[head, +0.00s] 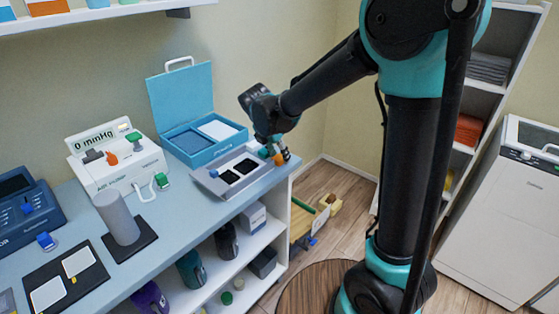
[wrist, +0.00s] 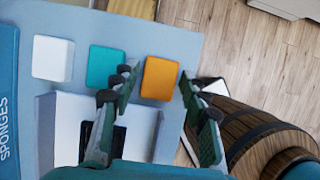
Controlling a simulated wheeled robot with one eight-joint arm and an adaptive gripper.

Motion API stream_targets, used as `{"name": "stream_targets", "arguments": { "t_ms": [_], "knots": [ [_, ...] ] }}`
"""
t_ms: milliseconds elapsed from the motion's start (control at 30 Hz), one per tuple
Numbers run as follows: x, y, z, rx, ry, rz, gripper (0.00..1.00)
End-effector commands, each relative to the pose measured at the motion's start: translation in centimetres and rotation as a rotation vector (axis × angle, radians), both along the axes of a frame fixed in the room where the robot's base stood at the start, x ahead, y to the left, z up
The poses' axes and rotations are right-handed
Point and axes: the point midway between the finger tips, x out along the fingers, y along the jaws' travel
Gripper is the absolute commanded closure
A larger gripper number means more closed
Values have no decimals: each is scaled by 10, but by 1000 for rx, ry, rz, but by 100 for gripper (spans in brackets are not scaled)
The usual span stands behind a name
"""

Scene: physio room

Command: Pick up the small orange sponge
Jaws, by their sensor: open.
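The small orange sponge (wrist: 160,78) lies flat on the blue-grey counter near its end, right of a teal sponge (wrist: 105,67) and a white sponge (wrist: 53,60). My gripper (wrist: 158,76) is open and empty. In the wrist view its two fingertips appear on either side of the orange sponge, the left one between it and the teal sponge. I cannot tell how far above the counter they are. In the head view my gripper (head: 276,147) points down at the counter's right end, partly hiding the orange sponge (head: 279,159).
The counter's edge is close on the right, with wooden floor (head: 330,182) beyond.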

Motion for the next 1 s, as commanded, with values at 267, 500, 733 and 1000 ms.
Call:
{"name": "stream_targets", "arguments": {
  "t_ms": [267,500,733,1000],
  "knots": [
    [1,-1,-2,0,0,0,56],
    [1,-1,-2,0,0,0,86],
    [1,-1,-2,0,0,0,86],
    [1,0,13,0,0,0,86]
  ]
}}
